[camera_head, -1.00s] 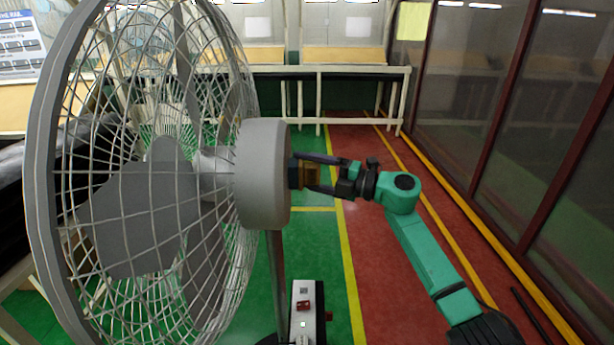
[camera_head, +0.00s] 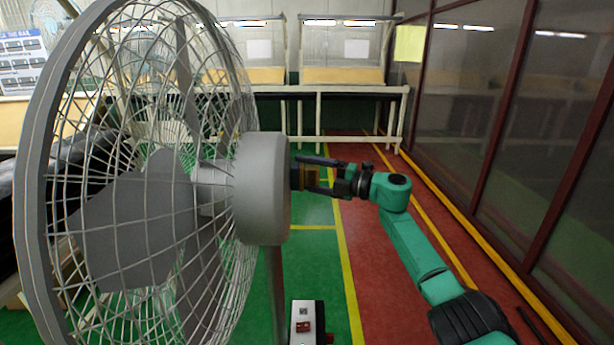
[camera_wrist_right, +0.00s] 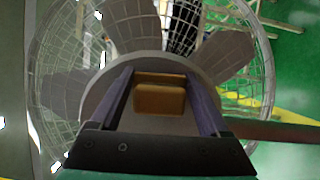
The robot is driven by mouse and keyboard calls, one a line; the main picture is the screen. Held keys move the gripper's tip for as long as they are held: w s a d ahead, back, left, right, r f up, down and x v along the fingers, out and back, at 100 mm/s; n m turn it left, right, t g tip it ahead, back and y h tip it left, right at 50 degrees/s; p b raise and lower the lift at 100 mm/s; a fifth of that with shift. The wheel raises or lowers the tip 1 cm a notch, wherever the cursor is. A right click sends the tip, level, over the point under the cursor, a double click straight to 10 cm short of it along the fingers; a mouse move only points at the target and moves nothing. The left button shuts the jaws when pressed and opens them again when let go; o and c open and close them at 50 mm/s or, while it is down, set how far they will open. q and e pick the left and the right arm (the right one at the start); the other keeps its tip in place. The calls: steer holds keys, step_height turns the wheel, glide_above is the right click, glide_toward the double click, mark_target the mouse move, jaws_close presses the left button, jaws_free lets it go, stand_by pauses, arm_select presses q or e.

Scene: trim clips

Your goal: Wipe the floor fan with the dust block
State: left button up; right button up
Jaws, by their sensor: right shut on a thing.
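The floor fan, with its grey motor housing (camera_head: 263,188) and round wire cage, fills the left half of the head view. It also shows ahead in the right wrist view (camera_wrist_right: 225,60). My right gripper (camera_head: 306,178) is shut on the dust block (camera_head: 311,180), a small brown-orange block that also sits between the fingers in the right wrist view (camera_wrist_right: 160,97). The block is at the right, rear face of the motor housing. I cannot tell whether it touches the housing. My left gripper does not show.
A small white box with a red part (camera_head: 304,322) stands low beside the fan's pole. Long pale-framed benches (camera_head: 318,91) stand at the back. A glass wall (camera_head: 500,110) runs along the right. Green and red floor between is mostly clear.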

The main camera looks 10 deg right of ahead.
steer(key=shift+s+d, duration=0.25)
steer(key=shift+d, duration=0.7)
steer(key=shift+s+d, duration=0.25)
steer(key=shift+d, duration=0.75)
steer(key=shift+s+d, duration=0.25)
steer(key=shift+d, duration=0.7)
steer(key=shift+s+d, duration=0.2)
steer(key=shift+d, duration=0.55)
steer(key=shift+s+d, duration=0.2)
steer(key=shift+d, duration=0.5)
